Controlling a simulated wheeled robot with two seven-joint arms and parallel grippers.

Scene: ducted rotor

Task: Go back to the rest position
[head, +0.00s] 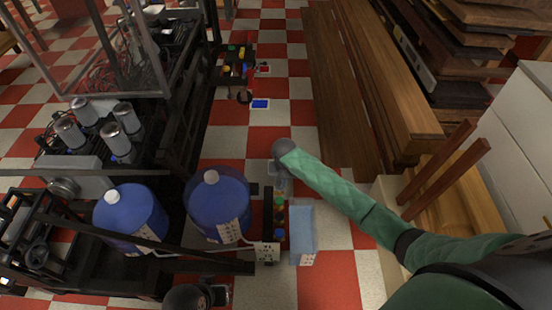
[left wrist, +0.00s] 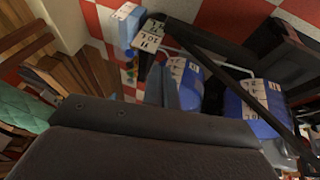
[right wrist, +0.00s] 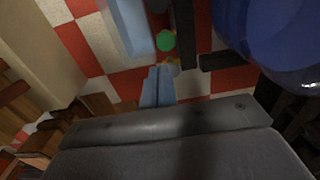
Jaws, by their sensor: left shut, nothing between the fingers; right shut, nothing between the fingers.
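My right arm comes in from the right in the head view, its green sleeve reaching to the picture's middle. My right gripper (head: 278,178) points down there, above the checkered floor near a dark rack. In the right wrist view its pale blue-grey fingers (right wrist: 158,86) are together with nothing between them. My left gripper's fingers (left wrist: 161,88) show in the left wrist view, also together and empty. In the head view I cannot clearly make out the left gripper.
Blue jugs (head: 217,208) stand left of my right gripper. A pale blue box (head: 301,232) stands just below it in the picture. A wooden bench (head: 370,90) lies to the right. Dark machine frames (head: 180,100) fill the left.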

